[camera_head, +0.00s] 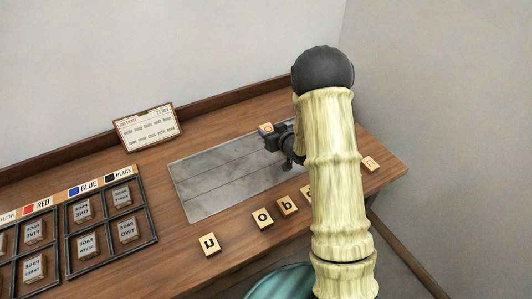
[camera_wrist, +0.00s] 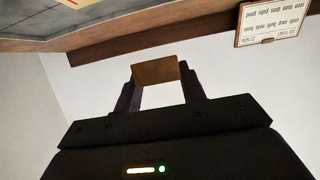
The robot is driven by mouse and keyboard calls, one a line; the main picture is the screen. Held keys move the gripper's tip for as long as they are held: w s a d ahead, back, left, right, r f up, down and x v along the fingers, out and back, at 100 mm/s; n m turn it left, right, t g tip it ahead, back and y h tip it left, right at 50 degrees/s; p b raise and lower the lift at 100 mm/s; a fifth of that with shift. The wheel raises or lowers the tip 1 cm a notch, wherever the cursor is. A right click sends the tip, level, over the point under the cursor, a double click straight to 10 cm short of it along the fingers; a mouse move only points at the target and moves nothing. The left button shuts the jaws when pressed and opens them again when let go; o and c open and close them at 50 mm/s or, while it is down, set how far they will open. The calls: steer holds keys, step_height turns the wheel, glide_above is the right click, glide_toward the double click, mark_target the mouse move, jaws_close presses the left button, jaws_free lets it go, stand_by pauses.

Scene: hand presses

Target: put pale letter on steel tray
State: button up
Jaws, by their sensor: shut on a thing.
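My gripper (camera_head: 271,135) is shut on a pale letter tile (camera_head: 266,128), holding it at the fingertips above the far right part of the steel tray. The mark on the tile is too small to read surely. In the wrist view the held tile (camera_wrist: 155,71) sits between both fingers, seen as a plain tan face. The steel tray (camera_head: 205,190) is a flat grey plate with parallel lines, lying on the wooden table. The tile appears apart from the tray. My arm hides the tray's right side.
Loose letter tiles u (camera_head: 209,244), o (camera_head: 262,219) and b (camera_head: 287,205) lie along the front edge. Another tile (camera_head: 369,162) lies right of my arm. A text card (camera_head: 147,128) leans at the back. Colour-labelled compartments (camera_head: 104,216) stand left.

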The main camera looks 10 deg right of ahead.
steer(key=shift+f, duration=2.1)
step_height(320, 180, down, 4)
steer(key=shift+f+p, duration=0.1)
steer(key=shift+p, duration=0.3)
steer(key=shift+f+b, duration=0.35)
steer(key=shift+f+b, duration=0.25)
steer(key=shift+b, duration=0.05)
steer(key=shift+s, duration=0.1)
steer(key=o, duration=1)
steer(key=shift+f, duration=0.1)
steer(key=shift+c, duration=0.2)
